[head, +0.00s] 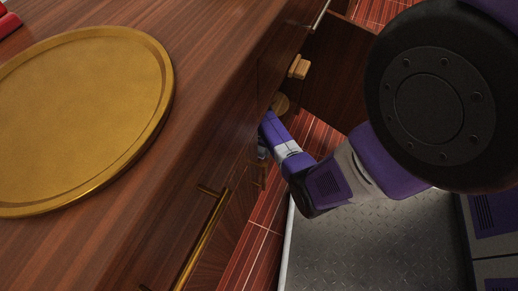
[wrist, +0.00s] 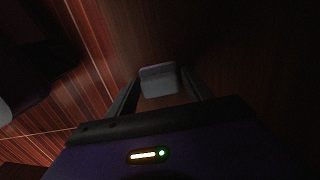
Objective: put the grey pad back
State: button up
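The grey pad (wrist: 159,83) shows in the wrist view as a small pale block between the tips of my gripper's two fingers (wrist: 158,76). Both fingertips appear to meet its sides, so my gripper looks shut on it. In the head view my forearm reaches low beside the wooden cabinet front. My gripper's end there is mostly hidden by the cabinet edge and the pad cannot be seen.
A round golden tray (head: 85,110) lies on the wooden counter top. A brass handle (head: 203,240) juts from the cabinet front. An open wooden door or drawer (head: 335,65) stands beyond my arm. Red striped floor (head: 262,215) lies below.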

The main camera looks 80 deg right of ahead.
jog(key=shift+o, duration=0.8)
notch_tip(320, 180, up, 12)
jog(key=p, duration=0.7)
jog(key=shift+r, duration=0.15)
